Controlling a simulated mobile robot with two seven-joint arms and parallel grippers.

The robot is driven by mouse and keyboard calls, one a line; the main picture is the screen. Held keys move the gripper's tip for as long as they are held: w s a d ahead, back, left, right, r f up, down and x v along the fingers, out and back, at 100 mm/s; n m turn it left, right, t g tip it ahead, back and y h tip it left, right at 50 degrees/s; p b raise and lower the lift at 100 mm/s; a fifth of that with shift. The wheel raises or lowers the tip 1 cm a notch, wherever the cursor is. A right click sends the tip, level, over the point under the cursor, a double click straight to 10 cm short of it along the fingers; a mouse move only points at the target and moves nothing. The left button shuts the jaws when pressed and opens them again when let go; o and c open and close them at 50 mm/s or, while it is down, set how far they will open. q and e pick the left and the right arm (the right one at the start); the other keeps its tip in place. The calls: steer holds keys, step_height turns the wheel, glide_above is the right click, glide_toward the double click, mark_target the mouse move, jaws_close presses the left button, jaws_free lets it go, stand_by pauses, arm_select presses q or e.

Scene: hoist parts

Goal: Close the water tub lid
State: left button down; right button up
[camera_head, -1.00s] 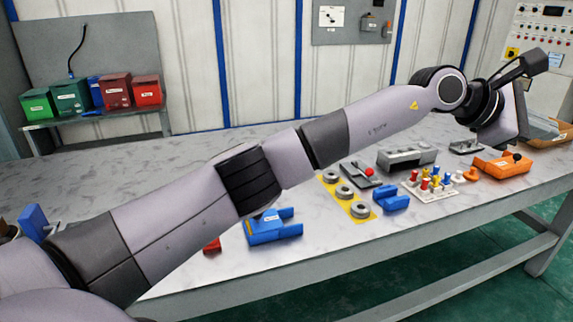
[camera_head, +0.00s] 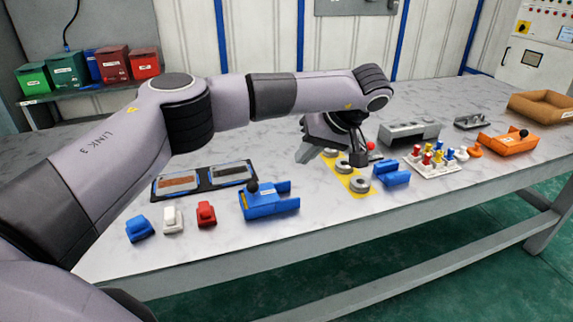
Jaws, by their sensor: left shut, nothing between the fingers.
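No label marks a water tub, so I cannot tell for sure which part it is. A blue tub-like part (camera_head: 275,204) with a black ball knob and two prongs stands near the table's front edge. A similar orange part (camera_head: 510,145) with a black knob is at the right. I cannot tell how any lid stands. My left gripper (camera_head: 306,153) is shut and empty, tilted down over the middle of the table. It is up and to the right of the blue part, apart from it, beside the yellow ring plate (camera_head: 367,188). My right gripper is not in view.
Blue, white and red blocks (camera_head: 206,214) stand at the front left, before a black two-part tray (camera_head: 160,193). A blue bracket (camera_head: 391,177), a grey block (camera_head: 405,135) and a white peg rack (camera_head: 435,168) stand right of my gripper. The table's back left is clear.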

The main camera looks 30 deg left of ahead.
mark_target(256, 185)
arm_select(q)
steer(key=x, duration=0.3)
steer(key=s+p+x, duration=0.1)
steer(key=x, duration=0.3)
steer(key=a+x, duration=0.1)
steer(key=x, duration=0.2)
steer(key=shift+s+a+r, duration=0.15)
steer(key=shift+s+a, duration=0.1)
steer(key=shift+s, duration=0.15)
steer(key=shift+s+a, duration=0.4)
steer(key=shift+a, duration=0.05)
steer(key=shift+f, duration=0.2)
steer(key=shift+p, duration=0.35)
steer(key=shift+s+a+r+p, duration=0.15)
steer(key=shift+s+a+p, duration=0.3)
steer(key=shift+s, duration=0.05)
steer(key=shift+s+a, duration=0.3)
